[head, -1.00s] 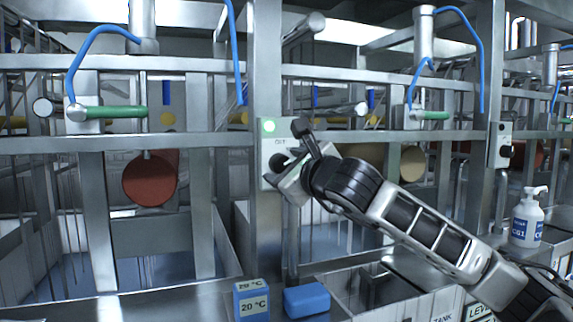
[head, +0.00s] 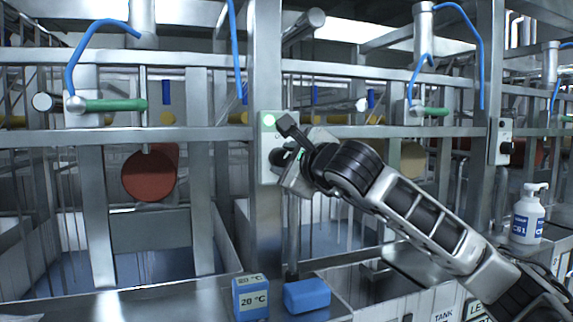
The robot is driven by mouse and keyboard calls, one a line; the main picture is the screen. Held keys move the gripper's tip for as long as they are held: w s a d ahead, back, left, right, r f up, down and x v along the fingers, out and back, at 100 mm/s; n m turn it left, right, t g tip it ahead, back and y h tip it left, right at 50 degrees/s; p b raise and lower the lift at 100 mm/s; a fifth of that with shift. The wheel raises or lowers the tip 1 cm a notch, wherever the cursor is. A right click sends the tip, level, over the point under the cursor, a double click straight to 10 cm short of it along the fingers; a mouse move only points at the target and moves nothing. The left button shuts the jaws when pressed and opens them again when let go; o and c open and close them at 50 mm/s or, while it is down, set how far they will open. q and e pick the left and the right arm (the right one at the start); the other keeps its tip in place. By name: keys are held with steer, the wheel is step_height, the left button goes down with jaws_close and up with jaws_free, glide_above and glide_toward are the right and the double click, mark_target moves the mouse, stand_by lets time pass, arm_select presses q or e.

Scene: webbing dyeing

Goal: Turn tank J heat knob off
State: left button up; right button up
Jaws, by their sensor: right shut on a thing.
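A pale control box (head: 270,132) is fixed to a steel post left of my right arm. My right gripper (head: 284,152) is at the front of the box, coming from the right, and is shut on the knob. The knob's pointer and the box's lettering cannot be read. My left gripper is not in view.
A blue 20 °C block (head: 250,298) and a blue sponge-like block (head: 307,296) lie on the ledge below. A white pump bottle (head: 528,215) stands at the right. Another control box (head: 501,142) is on the right post. Steel rails run across the scene.

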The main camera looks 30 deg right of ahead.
steer(key=n, duration=0.2)
steer(key=shift+n, duration=0.4)
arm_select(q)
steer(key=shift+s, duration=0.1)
arm_select(e)
steer(key=n, duration=0.4)
steer(key=shift+a+r+g+h, duration=0.1)
steer(key=shift+g+h, duration=0.3)
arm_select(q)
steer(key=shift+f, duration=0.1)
arm_select(e)
steer(key=shift+n, duration=0.5)
steer(key=o, duration=1)
steer(key=shift+s, duration=0.2)
arm_select(q)
steer(key=b, duration=0.3)
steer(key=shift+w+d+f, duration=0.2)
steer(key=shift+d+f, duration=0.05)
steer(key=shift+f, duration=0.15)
arm_select(e)
steer(key=v, duration=1.5)
steer(key=shift+s+r, duration=0.15)
steer(key=shift+s, duration=0.1)
